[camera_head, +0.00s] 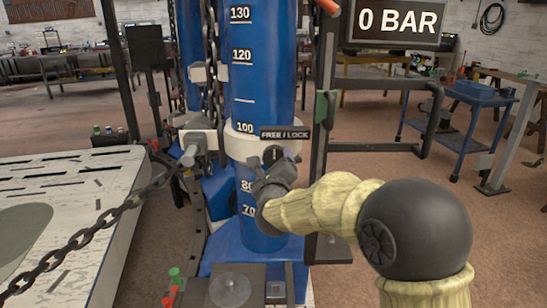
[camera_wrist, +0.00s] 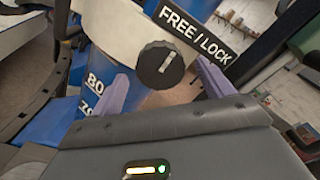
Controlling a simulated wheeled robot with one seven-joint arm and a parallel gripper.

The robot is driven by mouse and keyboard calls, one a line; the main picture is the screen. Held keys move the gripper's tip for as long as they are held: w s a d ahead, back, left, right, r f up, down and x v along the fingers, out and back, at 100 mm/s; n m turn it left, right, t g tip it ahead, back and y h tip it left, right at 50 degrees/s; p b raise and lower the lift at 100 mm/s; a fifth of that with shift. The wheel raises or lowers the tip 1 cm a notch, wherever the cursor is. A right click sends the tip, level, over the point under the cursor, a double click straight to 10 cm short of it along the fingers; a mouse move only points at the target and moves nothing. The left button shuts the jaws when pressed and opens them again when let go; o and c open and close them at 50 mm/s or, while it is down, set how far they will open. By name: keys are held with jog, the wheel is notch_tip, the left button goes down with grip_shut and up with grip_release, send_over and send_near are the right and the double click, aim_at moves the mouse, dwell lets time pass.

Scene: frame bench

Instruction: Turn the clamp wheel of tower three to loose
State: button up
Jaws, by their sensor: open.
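The black round clamp wheel (camera_wrist: 160,65) sits on a white collar (camera_wrist: 108,22) around a blue column, in the wrist view. A light pointer mark on it runs roughly up and down in the picture. A black FREE / LOCK label (camera_wrist: 195,33) is above and right of it. The blue column (camera_head: 262,70) with its white scale stands mid-picture in the head view; no tower number is readable. My gripper (camera_wrist: 165,88) is open, its two purple fingers to either side of the wheel and apparently short of it.
A 0 BAR display (camera_head: 396,20) hangs at upper right. A chain (camera_head: 95,225) crosses the left side above a white slotted table (camera_head: 55,185). A dark upright post (camera_head: 322,110) stands right of the column. A blue cart (camera_head: 475,100) stands farther right.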

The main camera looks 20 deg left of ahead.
aim_at(274, 159)
jog(key=shift+x, duration=1.8)
jog(key=c, duration=1)
